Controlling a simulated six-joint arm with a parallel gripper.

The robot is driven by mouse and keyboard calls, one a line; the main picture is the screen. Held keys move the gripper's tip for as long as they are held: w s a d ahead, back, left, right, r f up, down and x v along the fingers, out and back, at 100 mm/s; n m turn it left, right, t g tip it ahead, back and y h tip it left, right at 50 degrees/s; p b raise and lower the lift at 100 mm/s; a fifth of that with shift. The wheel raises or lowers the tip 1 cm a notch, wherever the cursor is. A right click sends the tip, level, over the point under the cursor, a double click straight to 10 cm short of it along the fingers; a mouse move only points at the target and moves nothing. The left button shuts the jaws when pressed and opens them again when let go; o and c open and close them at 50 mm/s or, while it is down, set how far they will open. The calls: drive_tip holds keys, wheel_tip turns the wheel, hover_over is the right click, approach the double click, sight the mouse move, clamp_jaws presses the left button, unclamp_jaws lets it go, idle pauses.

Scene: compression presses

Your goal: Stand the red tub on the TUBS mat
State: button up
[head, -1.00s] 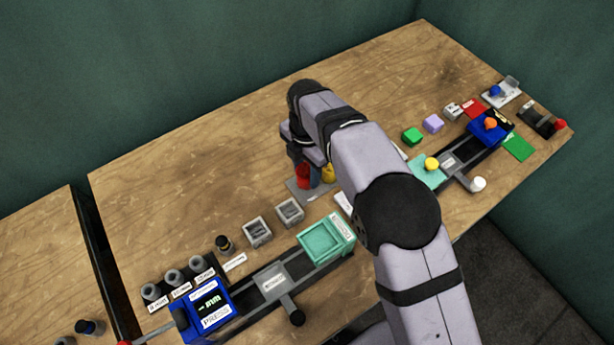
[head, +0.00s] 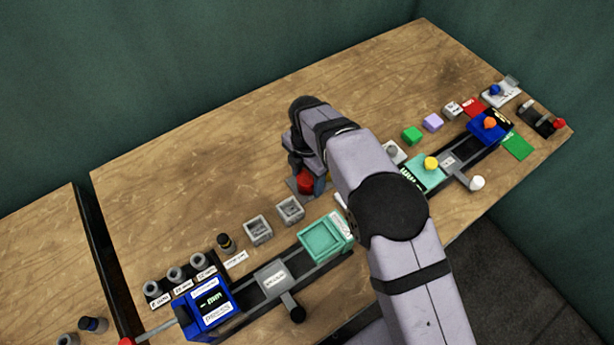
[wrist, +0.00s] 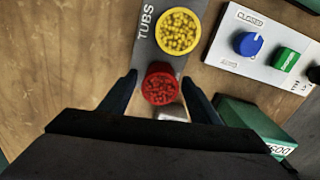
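The red tub (wrist: 160,88), filled with red pellets, is between the two fingers of my gripper (wrist: 160,80) in the wrist view. Narrow gaps show between it and both fingers, so the gripper looks open around it. The tub looks upright at the lower end of the grey TUBS mat (wrist: 146,48); its base contact is not clear. A yellow tub (wrist: 178,31) stands on the mat just beyond it. In the head view the red tub (head: 305,183) shows below my gripper (head: 308,178), and my arm partly covers the mat (head: 292,184).
A white panel with a blue knob (wrist: 247,44) and a green block (wrist: 286,59) lies right of the mat. A dark green box (wrist: 250,125) is close to the right finger. Two grey open boxes (head: 258,230) stand nearby in the head view. The table behind is clear.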

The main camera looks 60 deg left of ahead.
sight(311, 177)
wheel_tip(311, 177, up, 12)
drive_tip(key=b, duration=0.2)
drive_tip(key=shift+r+b, duration=0.15)
drive_tip(key=shift+b, duration=0.2)
idle(0.3)
drive_tip(key=w+d+r+m, duration=0.1)
drive_tip(key=w+d+m, duration=0.85)
drive_tip(key=d, duration=0.35)
drive_tip(key=w+d+m, duration=0.8)
drive_tip(key=w+d, duration=0.2)
drive_tip(key=d, duration=0.3)
drive_tip(key=s+d+f+m, duration=0.1)
drive_tip(key=s+d+m, duration=0.1)
drive_tip(key=d+m, duration=1.1)
drive_tip(key=s+d+f+m, duration=0.2)
drive_tip(key=s+d+m, duration=0.1)
drive_tip(key=d, duration=0.4)
drive_tip(key=s+d+f+m, duration=0.1)
drive_tip(key=s+d+m, duration=0.3)
drive_tip(key=s+d, duration=0.2)
drive_tip(key=shift+s+d+f, duration=0.3)
drive_tip(key=shift+d+f, duration=0.05)
drive_tip(key=shift+d, duration=0.5)
